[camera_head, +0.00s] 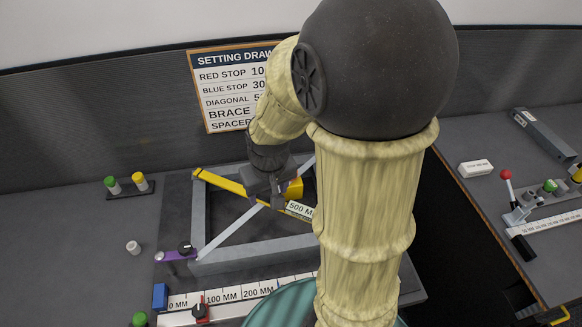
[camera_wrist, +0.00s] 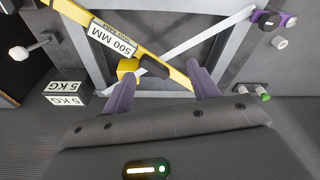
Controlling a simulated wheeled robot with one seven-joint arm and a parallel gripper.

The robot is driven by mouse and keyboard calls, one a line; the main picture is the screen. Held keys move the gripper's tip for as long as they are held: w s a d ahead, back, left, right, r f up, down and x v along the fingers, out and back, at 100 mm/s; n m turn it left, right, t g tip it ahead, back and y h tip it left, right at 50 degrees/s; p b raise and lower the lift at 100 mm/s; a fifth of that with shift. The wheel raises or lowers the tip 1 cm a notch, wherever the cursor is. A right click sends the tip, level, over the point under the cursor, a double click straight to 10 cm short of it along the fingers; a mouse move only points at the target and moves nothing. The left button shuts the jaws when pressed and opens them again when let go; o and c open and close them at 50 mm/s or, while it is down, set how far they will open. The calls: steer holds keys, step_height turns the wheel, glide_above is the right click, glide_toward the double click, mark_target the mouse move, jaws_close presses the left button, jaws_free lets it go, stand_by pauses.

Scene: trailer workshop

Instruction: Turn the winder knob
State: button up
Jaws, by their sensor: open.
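A black knob (camera_head: 184,247) sits on a purple lever (camera_head: 170,256) at the frame's left corner. This black knob (camera_wrist: 268,20) and purple lever (camera_wrist: 288,19) also show at the upper right of the wrist view. No knob is labelled as the winder, so I cannot tell for certain which one it is. My gripper (camera_head: 277,199) is above the frame, by a yellow bar (camera_head: 222,182) labelled 500 MM and a yellow block (camera_head: 294,189). In the wrist view my gripper (camera_wrist: 160,82) has its purple fingers apart with nothing held. A short black piece (camera_wrist: 155,67) lies on the bar just beyond them.
My arm hides the frame's right side. Green and yellow buttons (camera_head: 127,186) stand at the left.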

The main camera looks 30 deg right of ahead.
steer(key=w+d+r+g+p, duration=0.2)
steer(key=w+d+r+p, duration=0.1)
steer(key=w+d, duration=1)
steer(key=shift+w+d+p, duration=0.3)
steer(key=shift+w+p, duration=0.5)
steer(key=shift+w, duration=0.2)
step_height(320, 180, down, 17)
steer(key=p, duration=0.5)
steer(key=shift+f, duration=0.2)
steer(key=shift+c, duration=0.2)
steer(key=c, duration=0.9)
